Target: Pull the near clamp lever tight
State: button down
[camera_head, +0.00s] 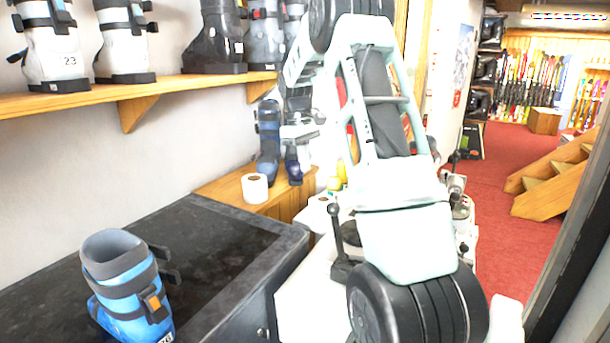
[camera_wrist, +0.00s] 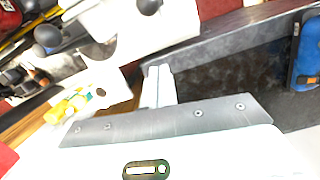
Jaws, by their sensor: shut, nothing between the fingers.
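A dark lever with a round knob (camera_head: 335,230) stands nearly upright on the white bench in the head view, just left of my arm. It looks like the near clamp lever. In the wrist view a black ball knob (camera_wrist: 150,5) shows at the top edge, and a second (camera_wrist: 48,37) at the left; their arms are only partly visible. My gripper (camera_wrist: 158,73) shows in the wrist view as pale fingers, closed together and empty, apart from both knobs. My arm hides the gripper in the head view.
A dark countertop (camera_head: 215,232) with a blue ski boot (camera_head: 125,285) lies on the left. A paper roll (camera_head: 255,188) and yellow bottles (camera_wrist: 68,106) stand near the bench. A boot shelf (camera_head: 190,90) hangs on the wall. Red floor (camera_head: 500,225) is open on the right.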

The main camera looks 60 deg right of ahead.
jog(key=s+f+p, duration=0.4)
jog(key=s+f, duration=0.1)
jog(key=f, duration=0.4)
jog(key=shift+s+d+f+p, duration=0.25)
jog(key=shift+s+f+p, duration=0.05)
jog(key=shift+p, duration=0.05)
jog(key=shift+s, duration=0.1)
